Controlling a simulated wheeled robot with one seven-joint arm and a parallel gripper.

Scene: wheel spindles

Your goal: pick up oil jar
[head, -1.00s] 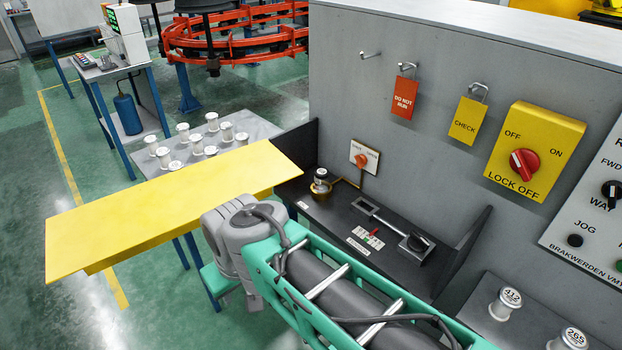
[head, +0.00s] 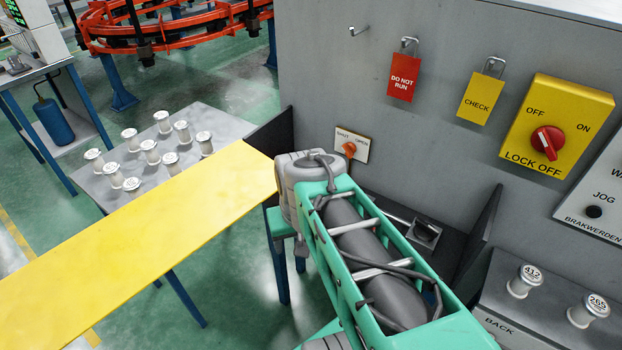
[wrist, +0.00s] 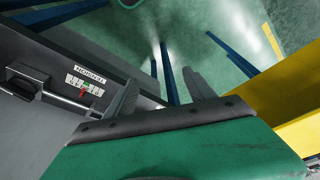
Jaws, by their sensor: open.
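In the head view my green and grey arm (head: 355,245) reaches over the dark shelf beside the grey machine wall. It covers the spot where a small jar with a brass base stood, so the likely oil jar is hidden now. The orange valve knob (head: 349,149) on its shut/open plate shows just above my arm. In the wrist view my gripper (wrist: 163,92) is open, with its two grey fingers apart and nothing between them. It hangs over the shelf's edge, and no jar shows there.
A yellow board (head: 165,230) lies to the left. Several white spools stand on a grey table (head: 215,120). Two labelled spools, 412 (head: 525,281) and 265 (head: 588,311), stand at right. The wrist view shows a tension slider (wrist: 85,82) and blue legs below.

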